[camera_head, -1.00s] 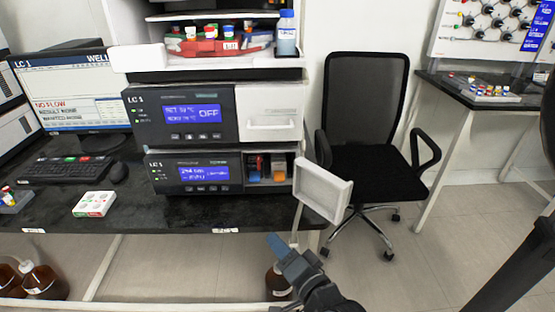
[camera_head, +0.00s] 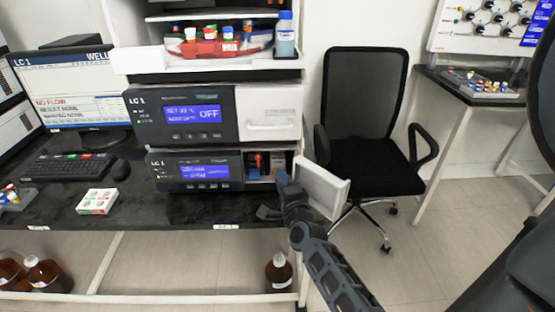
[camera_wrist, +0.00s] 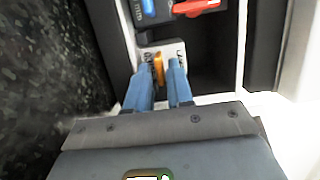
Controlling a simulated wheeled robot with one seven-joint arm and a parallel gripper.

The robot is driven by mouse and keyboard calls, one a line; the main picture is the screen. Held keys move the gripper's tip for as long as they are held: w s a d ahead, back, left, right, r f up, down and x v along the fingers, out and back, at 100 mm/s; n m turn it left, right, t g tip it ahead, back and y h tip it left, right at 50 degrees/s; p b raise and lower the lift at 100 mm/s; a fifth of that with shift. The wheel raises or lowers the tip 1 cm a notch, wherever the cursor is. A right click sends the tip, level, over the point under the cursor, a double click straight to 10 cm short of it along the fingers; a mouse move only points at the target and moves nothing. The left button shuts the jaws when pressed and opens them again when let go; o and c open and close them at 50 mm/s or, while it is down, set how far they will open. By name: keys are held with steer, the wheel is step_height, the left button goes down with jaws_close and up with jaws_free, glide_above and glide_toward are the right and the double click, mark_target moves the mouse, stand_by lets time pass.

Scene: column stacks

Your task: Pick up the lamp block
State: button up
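The lower instrument's compartment is open, with its white door (camera_head: 322,188) swung out to the right. My gripper (camera_head: 282,178) is at the mouth of this compartment. In the wrist view its two blue fingers (camera_wrist: 158,80) are open around a narrow orange tab (camera_wrist: 158,68) that stands out from a pale labelled part (camera_wrist: 175,48). The tab lies between the fingertips and no firm grip shows. Behind it are a red part (camera_wrist: 198,7) and a blue part (camera_wrist: 148,9). I cannot tell for sure which part is the lamp block.
The upper instrument (camera_head: 182,115) has a closed white door. A black bench (camera_head: 150,200) runs along the left, with a small white box (camera_head: 97,201). A black chair (camera_head: 366,140) stands at the right. A brown bottle (camera_head: 279,273) stands below.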

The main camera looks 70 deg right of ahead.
steer(key=shift+x, duration=0.95)
jaws_close()
